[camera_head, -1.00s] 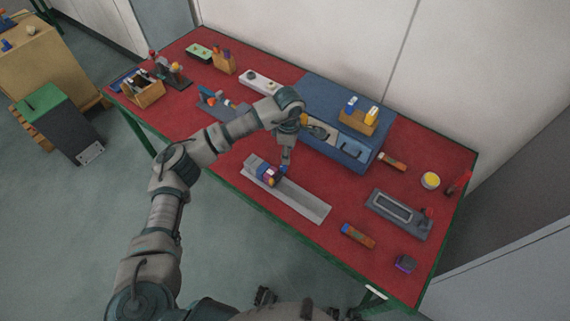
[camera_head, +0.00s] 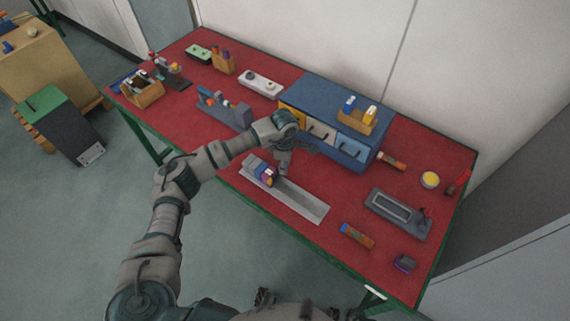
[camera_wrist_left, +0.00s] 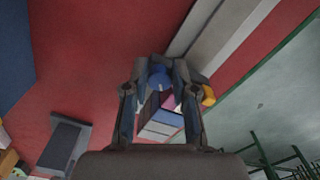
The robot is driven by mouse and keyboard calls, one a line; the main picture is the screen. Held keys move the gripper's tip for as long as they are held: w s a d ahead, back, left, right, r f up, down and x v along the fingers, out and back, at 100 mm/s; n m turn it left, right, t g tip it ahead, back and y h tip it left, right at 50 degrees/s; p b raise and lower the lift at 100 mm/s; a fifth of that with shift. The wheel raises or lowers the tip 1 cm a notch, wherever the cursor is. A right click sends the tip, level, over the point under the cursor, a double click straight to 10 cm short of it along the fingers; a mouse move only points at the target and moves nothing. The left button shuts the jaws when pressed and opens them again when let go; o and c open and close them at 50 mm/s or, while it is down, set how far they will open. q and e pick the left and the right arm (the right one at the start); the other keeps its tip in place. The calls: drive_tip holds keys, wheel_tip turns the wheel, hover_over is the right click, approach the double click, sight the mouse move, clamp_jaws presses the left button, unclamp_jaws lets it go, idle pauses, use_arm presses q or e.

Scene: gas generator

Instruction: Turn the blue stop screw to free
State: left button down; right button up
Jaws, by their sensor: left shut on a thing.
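The blue stop screw (camera_wrist_left: 158,77) shows as a round blue knob in the left wrist view. It sits at the end of a block (camera_wrist_left: 161,123) with purple, white and blue parts. The block also shows in the head view (camera_head: 257,169), at the left end of a long grey rail (camera_head: 300,203). My left gripper (camera_wrist_left: 160,68) is shut on the blue stop screw, with one finger on each side of it. In the head view my left gripper (camera_head: 279,174) is at the block's right end and hides the screw. My right gripper is not in view.
A blue drawer cabinet (camera_head: 345,104) stands behind the rail. A grey slotted plate (camera_head: 400,213) and an orange-and-blue piece (camera_head: 357,236) lie to the right on the red table (camera_head: 208,127).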

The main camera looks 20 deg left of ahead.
use_arm(q)
drive_tip(key=shift+a, duration=0.65)
drive_tip(key=shift+d+r+n+p, duration=0.1)
drive_tip(key=shift+n+p, duration=0.2)
drive_tip(key=shift+n, duration=1.2)
drive_tip(key=n+p, duration=0.1)
drive_tip(key=n, duration=0.3)
drive_tip(key=shift+p, duration=0.3)
drive_tip(key=shift+n+p, duration=0.5)
drive_tip(key=shift+n, duration=1.4)
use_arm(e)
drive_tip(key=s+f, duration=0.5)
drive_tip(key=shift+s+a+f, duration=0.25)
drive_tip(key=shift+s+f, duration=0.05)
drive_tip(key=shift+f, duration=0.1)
use_arm(q)
drive_tip(key=c, duration=0.9)
unclamp_jaws()
drive_tip(key=shift+c, duration=0.2)
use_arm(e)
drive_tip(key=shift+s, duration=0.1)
